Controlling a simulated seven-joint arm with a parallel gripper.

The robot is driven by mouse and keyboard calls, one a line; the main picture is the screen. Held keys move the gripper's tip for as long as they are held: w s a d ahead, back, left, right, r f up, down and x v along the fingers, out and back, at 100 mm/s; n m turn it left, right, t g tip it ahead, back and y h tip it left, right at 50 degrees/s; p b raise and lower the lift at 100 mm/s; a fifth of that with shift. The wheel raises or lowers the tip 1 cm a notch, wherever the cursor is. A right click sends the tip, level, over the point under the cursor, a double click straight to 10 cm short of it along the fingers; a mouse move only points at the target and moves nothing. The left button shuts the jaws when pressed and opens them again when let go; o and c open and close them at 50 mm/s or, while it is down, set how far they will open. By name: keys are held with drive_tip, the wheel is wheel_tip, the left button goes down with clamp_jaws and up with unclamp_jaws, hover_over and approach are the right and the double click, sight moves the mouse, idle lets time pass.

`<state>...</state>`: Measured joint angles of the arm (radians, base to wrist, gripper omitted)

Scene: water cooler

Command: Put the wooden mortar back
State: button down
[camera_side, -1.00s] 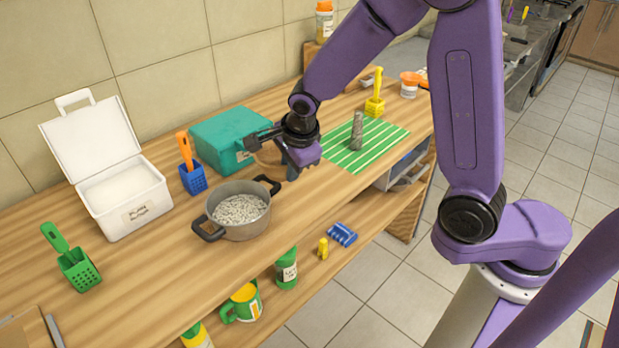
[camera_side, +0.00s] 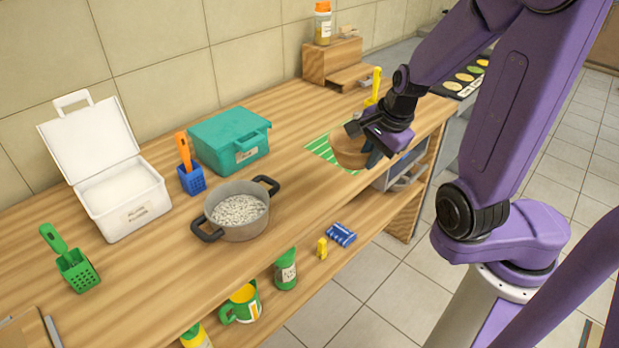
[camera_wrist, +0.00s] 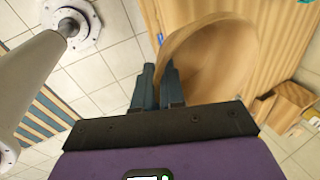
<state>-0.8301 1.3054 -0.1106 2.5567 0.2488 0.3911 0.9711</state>
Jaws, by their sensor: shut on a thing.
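The wooden mortar (camera_side: 347,150) is a brown round bowl held at my gripper, over the green-striped mat (camera_side: 321,151) on the right part of the counter. My gripper (camera_side: 374,150) is shut on the mortar's rim. In the wrist view the mortar (camera_wrist: 212,58) fills the upper middle, tilted in the picture, with its rim at the fingers (camera_wrist: 158,85). I cannot tell whether its base touches the mat. The grey pestle seen earlier on the mat is hidden behind the mortar or my arm.
A teal box (camera_side: 230,140), a grey pot (camera_side: 238,222) of white pieces, a blue holder (camera_side: 193,180) and an open white box (camera_side: 125,195) stand to the left. A wooden stand (camera_side: 335,66) is behind. The counter between teal box and mat is clear.

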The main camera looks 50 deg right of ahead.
drive_tip(key=shift+w+f, duration=0.65)
drive_tip(key=shift+w, duration=0.8)
drive_tip(key=shift+w+f, duration=0.6)
drive_tip(key=shift+w, duration=0.85)
drive_tip(key=shift+w+f, duration=0.65)
drive_tip(key=shift+w, duration=0.8)
drive_tip(key=shift+w, duration=0.1)
drive_tip(key=shift+w+f, duration=1.3)
drive_tip(key=shift+f, duration=0.3)
drive_tip(key=shift+w+f, duration=1.25)
drive_tip(key=shift+f, duration=1.75)
drive_tip(key=c, duration=1.2)
unclamp_jaws()
drive_tip(key=shift+f, duration=0.15)
